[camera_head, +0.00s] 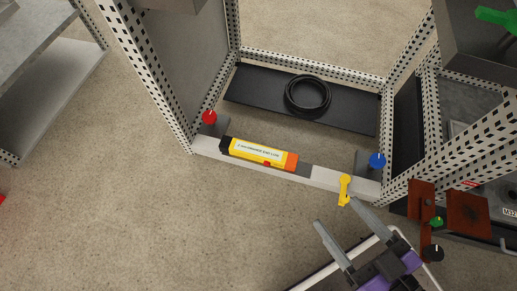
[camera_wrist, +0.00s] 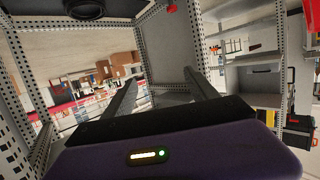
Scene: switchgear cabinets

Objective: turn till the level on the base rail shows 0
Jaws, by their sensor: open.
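The yellow level (camera_head: 258,152) with a black left end and an orange right end lies along the pale base rail (camera_head: 325,178) of the open cabinet frame. Its label is too small to read. A red knob (camera_head: 209,117) stands at the rail's left end and a blue knob (camera_head: 377,160) at its right end, each with a white mark. A yellow handle (camera_head: 344,188) sits on the front of the rail near the blue knob.
A coiled black cable (camera_head: 307,95) lies on a dark plate (camera_head: 253,90) inside the frame. Perforated posts (camera_head: 156,80) bound the frame. Rusty brown plates (camera_head: 466,212) and a green knob (camera_head: 436,221) are at the right.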

